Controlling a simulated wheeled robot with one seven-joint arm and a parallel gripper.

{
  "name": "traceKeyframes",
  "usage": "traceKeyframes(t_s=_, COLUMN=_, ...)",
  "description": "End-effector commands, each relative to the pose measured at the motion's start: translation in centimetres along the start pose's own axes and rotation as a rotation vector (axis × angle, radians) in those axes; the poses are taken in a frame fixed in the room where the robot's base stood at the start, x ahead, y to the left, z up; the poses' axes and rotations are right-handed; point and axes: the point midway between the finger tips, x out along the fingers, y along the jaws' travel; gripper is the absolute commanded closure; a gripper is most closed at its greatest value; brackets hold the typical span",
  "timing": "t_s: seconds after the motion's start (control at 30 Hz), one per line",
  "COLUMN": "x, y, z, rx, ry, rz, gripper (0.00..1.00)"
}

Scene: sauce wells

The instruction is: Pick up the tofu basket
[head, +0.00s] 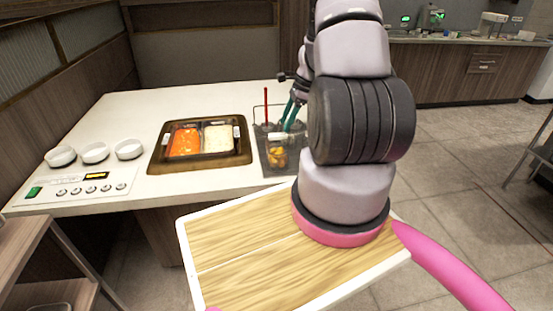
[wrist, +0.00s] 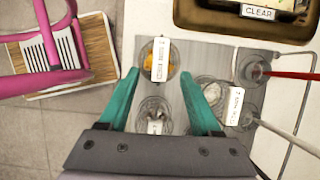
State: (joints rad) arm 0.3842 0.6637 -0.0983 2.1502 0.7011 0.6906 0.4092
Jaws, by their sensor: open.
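Several small round wire baskets stand on a grey mat in the wrist view. One holds orange-yellow pieces (wrist: 187,62) beside a white label (wrist: 159,60); it also shows in the head view (head: 277,157). Another basket holds pale pieces (wrist: 207,91), with a second label (wrist: 235,106) to its right. The label text is too small to read surely, so I cannot tell which is the tofu basket. My gripper (wrist: 159,75) is open, its teal fingers above the baskets, with the orange-filled basket ahead between the tips. In the head view my gripper (head: 291,113) hangs over the wire rack.
A dark tray (head: 157,161) with orange and cream sauce wells stands left of the rack on the white counter (head: 130,110). Bowls (head: 94,152) sit further left. Red and pale handles (wrist: 290,75) reach in from the right. A wooden-topped tray (head: 240,240) is in front.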

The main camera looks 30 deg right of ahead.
Motion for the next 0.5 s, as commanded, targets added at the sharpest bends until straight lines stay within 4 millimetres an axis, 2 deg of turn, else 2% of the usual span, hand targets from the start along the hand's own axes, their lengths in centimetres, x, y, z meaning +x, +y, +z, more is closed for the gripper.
traceKeyframes(t_s=0.1, x=1.7, y=0.0, z=0.0, rx=-0.001, ry=-0.001, rz=0.002, gripper=0.35)
traceKeyframes(t_s=0.33, x=3.6, y=0.1, z=0.0, rx=-0.002, ry=-0.001, rz=0.002, gripper=0.35)
traceKeyframes(t_s=0.5, x=6.2, y=0.1, z=0.0, rx=-0.001, ry=-0.001, rz=0.002, gripper=0.35)
